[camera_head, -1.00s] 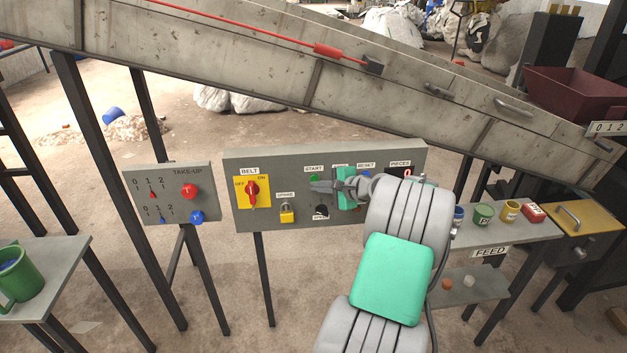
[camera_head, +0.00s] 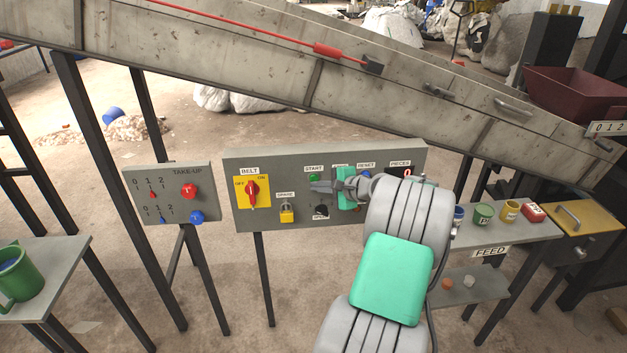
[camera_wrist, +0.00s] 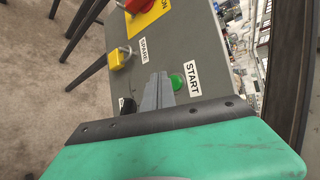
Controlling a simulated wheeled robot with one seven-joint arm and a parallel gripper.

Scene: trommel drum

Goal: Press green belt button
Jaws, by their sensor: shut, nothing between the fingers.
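The green button (camera_head: 314,177) is on the grey control panel, just under the START label (camera_head: 314,168). In the wrist view the green button (camera_wrist: 176,82) shows whole, right beside the fingertips. My gripper (camera_head: 314,186) is shut and empty, with its fingertips just below the button in the head view. In the wrist view my gripper (camera_wrist: 158,77) points at the panel face next to the button. I cannot tell whether the fingertips touch the panel or the button's edge.
The panel (camera_head: 235,215) also carries a red BELT switch (camera_head: 252,190) on a yellow plate, a yellow padlock (camera_head: 287,212) and a black knob (camera_head: 321,212). A TAKE-UP panel (camera_head: 140,205) stands to the left. The conveyor (camera_head: 260,75) slopes above.

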